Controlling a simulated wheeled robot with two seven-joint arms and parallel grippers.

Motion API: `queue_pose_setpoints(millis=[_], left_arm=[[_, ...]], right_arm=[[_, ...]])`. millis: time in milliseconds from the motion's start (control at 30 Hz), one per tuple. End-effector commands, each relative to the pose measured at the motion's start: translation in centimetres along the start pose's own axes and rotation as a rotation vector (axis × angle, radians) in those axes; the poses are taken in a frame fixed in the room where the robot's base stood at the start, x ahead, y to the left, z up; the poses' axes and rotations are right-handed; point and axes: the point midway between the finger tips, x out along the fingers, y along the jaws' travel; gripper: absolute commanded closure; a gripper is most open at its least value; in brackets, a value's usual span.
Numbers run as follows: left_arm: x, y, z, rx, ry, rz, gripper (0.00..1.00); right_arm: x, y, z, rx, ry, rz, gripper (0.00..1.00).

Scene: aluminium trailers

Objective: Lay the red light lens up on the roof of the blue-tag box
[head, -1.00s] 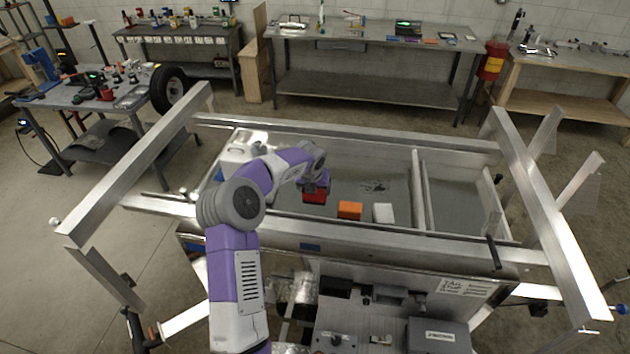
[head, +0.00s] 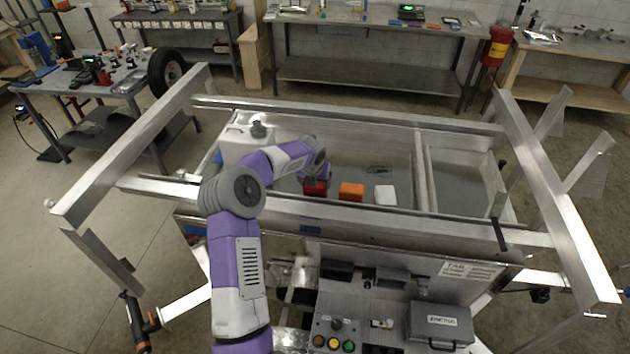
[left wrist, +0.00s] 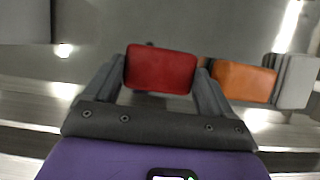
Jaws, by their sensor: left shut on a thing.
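My left gripper (head: 316,176) is shut on the red light (head: 315,188), low over the trailer bed and left of the orange block. In the left wrist view the red light (left wrist: 160,68) sits between both fingers, its red face towards the camera. I cannot tell whether it touches the bed. The roof of a box behind that tag is not clearly visible. My right gripper is not in view.
An orange block (head: 351,192) and a white block (head: 385,195) lie to the right in the bed. A white jug (head: 240,146) stands at the bed's left end. Aluminium rails frame the bed. A grey case (head: 440,324) and coloured buttons are at the front.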

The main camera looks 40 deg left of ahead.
Motion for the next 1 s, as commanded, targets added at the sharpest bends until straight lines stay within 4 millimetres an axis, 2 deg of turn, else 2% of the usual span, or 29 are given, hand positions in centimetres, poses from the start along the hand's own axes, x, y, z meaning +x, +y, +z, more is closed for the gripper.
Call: queue_pose_setpoints(millis=[533,567,633,667,1000], left_arm=[[0.85,-0.05,-0.34,0.0,0.0,0.0,0.64],[0.86,-0.04,-0.34,0.0,-0.001,0.0,0.14],[0.82,-0.04,-0.32,0.0,-0.001,0.0,0.03],[0.82,-0.04,-0.32,0.0,-0.001,0.0,0.0],[0.52,-0.01,-0.22,0.0,0.001,0.0,0.0]], right_arm=[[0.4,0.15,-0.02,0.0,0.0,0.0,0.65],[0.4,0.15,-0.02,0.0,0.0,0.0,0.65],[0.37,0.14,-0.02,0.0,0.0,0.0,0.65],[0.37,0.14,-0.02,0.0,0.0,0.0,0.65],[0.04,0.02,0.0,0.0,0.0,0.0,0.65]])
